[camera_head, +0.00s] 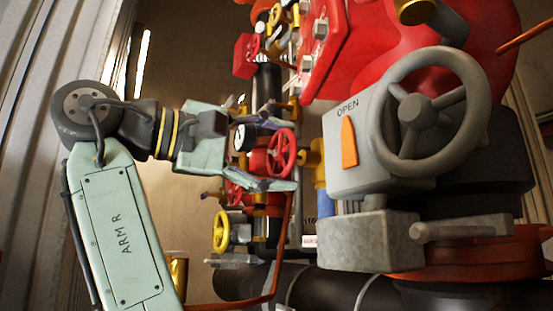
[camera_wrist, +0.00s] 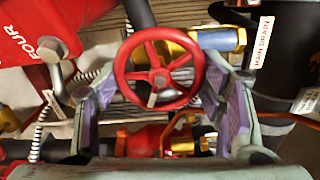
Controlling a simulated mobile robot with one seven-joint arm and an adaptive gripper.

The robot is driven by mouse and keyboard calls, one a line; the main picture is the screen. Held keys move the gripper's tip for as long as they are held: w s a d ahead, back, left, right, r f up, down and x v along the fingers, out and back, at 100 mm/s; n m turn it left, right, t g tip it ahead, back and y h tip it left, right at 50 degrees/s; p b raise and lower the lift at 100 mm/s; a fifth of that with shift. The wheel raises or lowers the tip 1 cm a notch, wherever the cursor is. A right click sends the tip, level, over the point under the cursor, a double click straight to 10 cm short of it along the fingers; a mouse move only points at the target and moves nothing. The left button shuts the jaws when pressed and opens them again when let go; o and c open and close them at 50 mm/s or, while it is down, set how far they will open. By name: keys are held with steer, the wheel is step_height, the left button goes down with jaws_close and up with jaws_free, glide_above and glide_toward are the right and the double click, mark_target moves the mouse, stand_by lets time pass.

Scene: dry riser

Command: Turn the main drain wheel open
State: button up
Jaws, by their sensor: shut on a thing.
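The main drain wheel (camera_wrist: 160,77) is a red spoked handwheel, seen nearly face-on in the wrist view. A white tag reading MAIN DRAIN (camera_wrist: 262,42) hangs to its right. In the head view a red wheel (camera_head: 282,152) stands at the fingertips, seen at a slant. My gripper (camera_wrist: 160,90) has one purple-padded finger on each side of the wheel's rim and is shut on it. In the head view my gripper (camera_head: 284,156) reaches in from the left with the wheel between its fingers. The exact pad contact is hard to see.
A large grey handwheel (camera_head: 420,110) on a grey housing marked OPEN (camera_head: 355,140) fills the right. A yellow wheel (camera_head: 221,231) sits below my gripper. A red body marked FOUR (camera_wrist: 30,25) and brass pipework (camera_wrist: 222,40) crowd the wheel. A corrugated wall stands left.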

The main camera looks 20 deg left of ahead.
steer(key=n+b, duration=0.1)
steer(key=n, duration=0.2)
steer(key=shift+f+n, duration=0.15)
steer(key=shift+n, duration=0.25)
steer(key=shift+n+b, duration=0.5)
steer(key=shift+n, duration=1.5)
steer(key=o, duration=1.2)
steer(key=shift+c, duration=0.2)
steer(key=v, duration=1.2)
steer(key=shift+f, duration=0.15)
